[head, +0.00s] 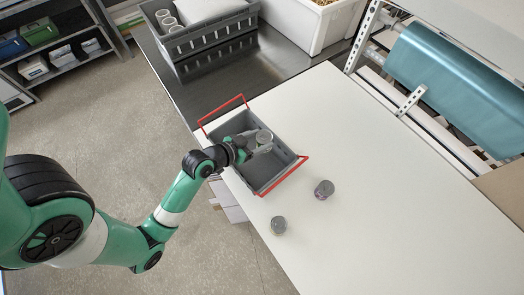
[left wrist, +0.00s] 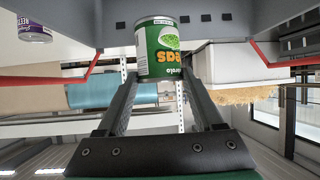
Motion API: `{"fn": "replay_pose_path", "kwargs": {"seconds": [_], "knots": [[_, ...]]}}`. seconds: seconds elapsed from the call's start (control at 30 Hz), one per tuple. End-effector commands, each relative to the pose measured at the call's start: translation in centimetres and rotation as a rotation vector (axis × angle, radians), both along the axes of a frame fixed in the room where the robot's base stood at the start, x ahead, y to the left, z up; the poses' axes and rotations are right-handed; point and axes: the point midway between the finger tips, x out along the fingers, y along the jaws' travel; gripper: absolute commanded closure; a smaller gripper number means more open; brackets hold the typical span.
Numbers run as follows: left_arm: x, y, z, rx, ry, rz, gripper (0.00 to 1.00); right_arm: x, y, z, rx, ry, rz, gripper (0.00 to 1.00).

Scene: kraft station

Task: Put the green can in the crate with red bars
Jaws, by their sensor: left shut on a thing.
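The green can (left wrist: 160,50) is held between the two fingers of my left gripper (left wrist: 160,80). In the head view, the can (head: 264,137) shows mainly its grey lid, over the crate. The grey crate with red bars (head: 267,180) stands on the white table near its left edge, with one red bar at each end. My left gripper (head: 252,145) reaches over the crate's left side, shut on the can. In the left wrist view, the crate's grey wall (left wrist: 230,20) shows behind the can. Whether the can touches the crate floor is hidden. My right gripper is out of view.
A can with a purple label (head: 324,189) and another can (head: 278,225) stand on the white table (head: 400,220) in front of the crate. A grey crate (head: 205,40) and a white bin (head: 310,25) sit at the back. The table's right part is clear.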

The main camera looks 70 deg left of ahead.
Motion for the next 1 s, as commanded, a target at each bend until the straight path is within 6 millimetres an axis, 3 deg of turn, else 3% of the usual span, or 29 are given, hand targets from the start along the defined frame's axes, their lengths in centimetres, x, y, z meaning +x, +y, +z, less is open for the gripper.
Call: {"fn": "replay_pose_path", "kwargs": {"seconds": [0.07,0.33,0.53,0.73,1.0], "knots": [[0.0,0.0,-0.2,0.0,0.0,0.0,0.96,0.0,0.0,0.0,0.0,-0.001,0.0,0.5],[0.0,0.0,-5.5,-0.001,0.002,0.0,0.96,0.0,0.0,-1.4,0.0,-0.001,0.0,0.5],[0.1,0.0,-6.3,0.001,-0.002,0.0,0.96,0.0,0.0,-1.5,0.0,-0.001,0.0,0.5],[0.0,0.0,-9.5,-0.001,0.0,0.0,0.96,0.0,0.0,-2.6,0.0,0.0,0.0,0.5],[0.1,0.0,-9.8,0.001,-0.002,0.001,0.96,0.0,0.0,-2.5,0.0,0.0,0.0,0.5]]}}
